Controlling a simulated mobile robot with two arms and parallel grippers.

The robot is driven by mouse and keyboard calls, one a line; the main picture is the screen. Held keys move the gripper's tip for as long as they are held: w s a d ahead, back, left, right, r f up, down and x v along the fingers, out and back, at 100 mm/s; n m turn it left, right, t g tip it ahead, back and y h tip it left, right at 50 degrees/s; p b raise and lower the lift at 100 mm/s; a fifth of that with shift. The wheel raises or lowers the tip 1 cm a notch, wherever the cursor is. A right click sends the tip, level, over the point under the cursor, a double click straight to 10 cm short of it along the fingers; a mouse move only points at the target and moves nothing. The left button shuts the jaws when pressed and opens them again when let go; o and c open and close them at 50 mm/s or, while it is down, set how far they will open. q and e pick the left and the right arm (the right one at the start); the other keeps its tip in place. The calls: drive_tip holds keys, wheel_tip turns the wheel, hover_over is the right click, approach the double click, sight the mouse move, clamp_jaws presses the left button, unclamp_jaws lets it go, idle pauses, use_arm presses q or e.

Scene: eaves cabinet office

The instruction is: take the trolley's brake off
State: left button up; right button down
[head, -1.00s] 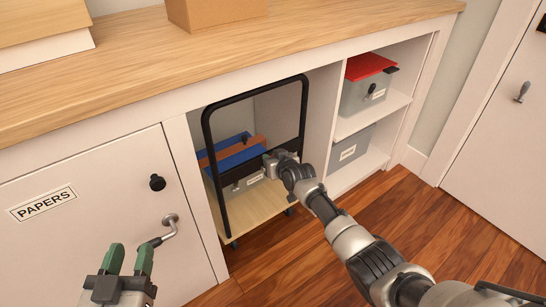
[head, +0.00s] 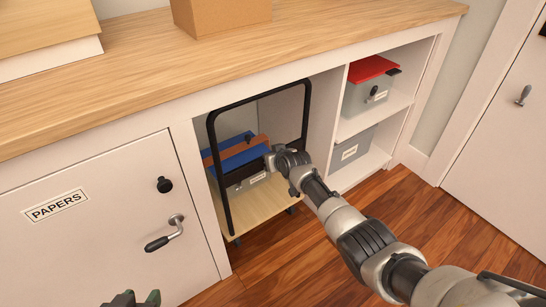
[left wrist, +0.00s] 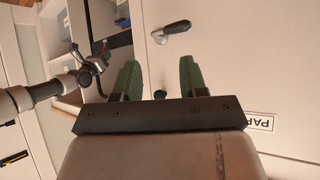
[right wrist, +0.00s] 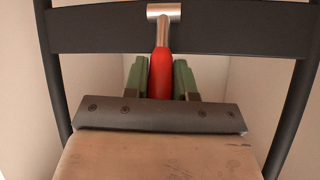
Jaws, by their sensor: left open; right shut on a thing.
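The trolley has a black tubular frame (head: 220,170) and a pale wooden deck (head: 262,207). It stands in the open bay under the counter. In the right wrist view a red lever (right wrist: 160,76) hangs from a metal pivot on the trolley's dark crossbar (right wrist: 230,30). My right gripper (right wrist: 160,80) is shut on the red lever, with a green finger on each side. In the head view this gripper (head: 272,160) is at the crossbar and the lever is hidden. My left gripper (left wrist: 157,75) is open and empty before the cabinet door. Only its tips (head: 132,299) show at the head view's bottom edge.
The PAPERS door (head: 100,220) is closed, with a lever handle (head: 165,238) and black knob (head: 164,185). The wooden floor (head: 270,270) in front is clear.

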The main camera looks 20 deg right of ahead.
idle(0.3)
drive_tip(key=c, duration=0.9)
unclamp_jaws()
use_arm(q)
drive_tip(key=s+a+f+g+y+p, duration=0.1)
drive_tip(key=s+a+g+y+p, duration=0.15)
drive_tip(key=s+g+p, duration=0.4)
wheel_tip(320, 180, down, 7)
drive_tip(key=shift+s+h, duration=0.2)
drive_tip(key=shift+h, duration=0.25)
use_arm(e)
drive_tip(key=v, duration=1)
drive_tip(key=shift+s+r, duration=0.3)
use_arm(q)
drive_tip(key=shift+g, duration=0.25)
use_arm(e)
drive_tip(key=shift+f, duration=0.1)
